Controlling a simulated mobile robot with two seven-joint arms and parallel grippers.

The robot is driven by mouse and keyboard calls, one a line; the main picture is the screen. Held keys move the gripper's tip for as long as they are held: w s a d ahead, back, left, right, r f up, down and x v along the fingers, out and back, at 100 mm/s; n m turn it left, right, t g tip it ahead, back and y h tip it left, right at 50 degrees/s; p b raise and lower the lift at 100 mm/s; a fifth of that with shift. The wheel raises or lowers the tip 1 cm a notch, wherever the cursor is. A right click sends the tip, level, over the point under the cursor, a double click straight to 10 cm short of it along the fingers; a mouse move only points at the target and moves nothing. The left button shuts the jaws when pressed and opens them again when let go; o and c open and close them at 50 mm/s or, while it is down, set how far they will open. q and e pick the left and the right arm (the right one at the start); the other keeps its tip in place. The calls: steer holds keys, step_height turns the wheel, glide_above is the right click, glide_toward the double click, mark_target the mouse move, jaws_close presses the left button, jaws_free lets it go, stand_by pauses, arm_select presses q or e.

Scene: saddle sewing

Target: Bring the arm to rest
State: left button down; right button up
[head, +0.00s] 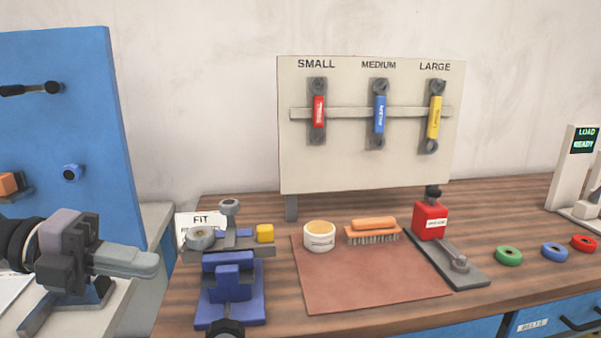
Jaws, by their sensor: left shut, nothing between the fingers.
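My left gripper (148,264) comes in from the left edge at mid-low height. Its fingers are shut together with nothing between them, and they point right toward the blue vise-like fixture (230,292) on the wooden bench. A gap shows between the fingertips and the fixture in the picture; the depth between them is hard to tell. My right gripper is not in view.
The bench (390,318) holds a brown mat (375,286) with a tub (319,237) and brush (372,229). A red block tool (430,221) and coloured rings (509,256) are to the right. A size board (370,170) stands behind. A blue panel (70,130) rises at left.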

arm_select(q)
steer(key=w+d+n+t, duration=0.2)
steer(key=w+n+t, duration=0.3)
steer(key=n+t, duration=1.1)
steer(key=s+a+f+n+g+y, duration=0.1)
steer(key=a+f+n+y, duration=0.2)
steer(key=f+n+y, duration=0.45)
steer(key=s+a+f+n+y, duration=0.1)
steer(key=a+f+n+y, duration=0.2)
steer(key=f+n+y, duration=0.4)
steer(key=s+d+f+n+g, duration=0.1)
steer(key=s+f+g, duration=0.7)
steer(key=s, duration=0.4)
steer(key=s+d+f+n+g, duration=0.1)
steer(key=s+f+g, duration=0.5)
steer(key=s+f, duration=0.45)
steer(key=w+d+f+t+h+p, duration=0.2)
steer(key=w+f+t+p, duration=0.1)
steer(key=w+f+t, duration=0.2)
steer(key=shift+w+d+f+t, duration=0.15)
steer(key=shift+w+d+t, duration=0.15)
steer(key=shift+w+t, duration=0.65)
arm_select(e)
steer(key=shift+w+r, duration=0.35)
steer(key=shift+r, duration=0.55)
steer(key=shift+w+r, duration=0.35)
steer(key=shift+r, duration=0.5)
